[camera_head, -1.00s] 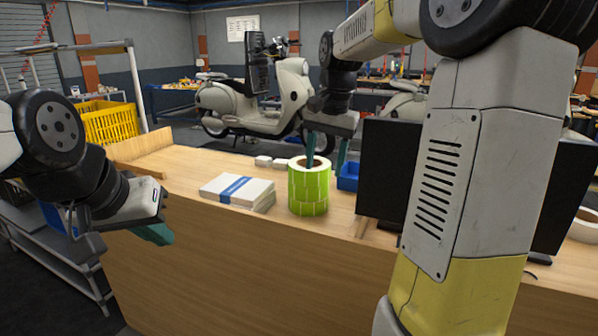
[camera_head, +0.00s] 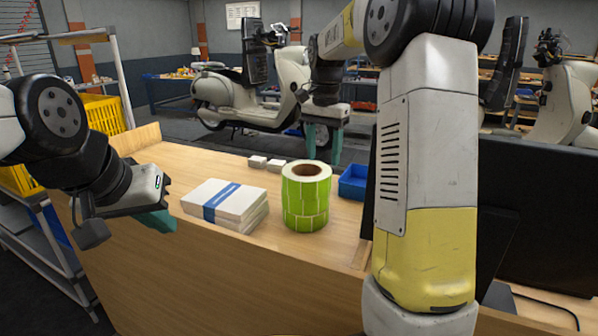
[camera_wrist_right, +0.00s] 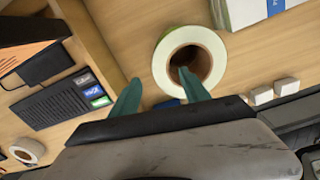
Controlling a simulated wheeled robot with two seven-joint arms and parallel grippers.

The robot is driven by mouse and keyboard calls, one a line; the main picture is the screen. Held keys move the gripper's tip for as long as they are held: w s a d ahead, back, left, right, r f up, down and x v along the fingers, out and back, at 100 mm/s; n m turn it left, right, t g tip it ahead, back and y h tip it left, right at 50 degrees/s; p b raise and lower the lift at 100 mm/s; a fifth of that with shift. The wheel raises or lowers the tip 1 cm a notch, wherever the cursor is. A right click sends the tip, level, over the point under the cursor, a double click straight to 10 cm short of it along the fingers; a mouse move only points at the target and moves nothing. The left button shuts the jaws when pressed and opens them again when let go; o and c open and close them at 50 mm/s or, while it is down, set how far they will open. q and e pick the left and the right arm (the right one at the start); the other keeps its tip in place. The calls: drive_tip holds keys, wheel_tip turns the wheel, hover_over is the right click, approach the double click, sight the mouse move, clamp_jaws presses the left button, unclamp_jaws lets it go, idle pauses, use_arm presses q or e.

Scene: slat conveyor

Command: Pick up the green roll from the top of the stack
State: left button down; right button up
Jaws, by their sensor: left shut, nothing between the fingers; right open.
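Green rolls stand stacked on the wooden counter, with the green roll on top (camera_head: 306,193) showing a white upper face and a brown core hole. My right gripper (camera_head: 324,150) is open and empty, fingers pointing down, above and behind the roll in the head view. In the right wrist view, the roll's ring (camera_wrist_right: 160,62) lies beyond the fingertips (camera_wrist_right: 160,82). One finger overlaps its core hole there; the other is left of the ring. I see no contact. My left gripper (camera_head: 157,222) is shut and empty at the counter's left front edge.
A banded stack of white paper (camera_head: 228,205) lies left of the rolls. Small white boxes (camera_head: 266,163) are behind, and a blue bin (camera_head: 353,183) is to the right. A dark monitor (camera_head: 540,230) stands at right. The wooden counter (camera_head: 265,257) is bare just before the rolls.

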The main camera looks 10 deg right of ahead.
sight(321, 175)
drive_tip(key=shift+w+d+f, duration=0.1)
drive_tip(key=shift+w+f, duration=0.05)
drive_tip(key=shift+w, duration=0.2)
drive_tip(key=shift+w+f, duration=0.1)
drive_tip(key=shift+f, duration=0.25)
drive_tip(key=f, duration=0.6)
drive_tip(key=shift+s+f, duration=0.25)
drive_tip(key=shift+f, duration=0.15)
drive_tip(key=shift+a, duration=0.2)
clamp_jaws()
drive_tip(key=shift+r, duration=0.1)
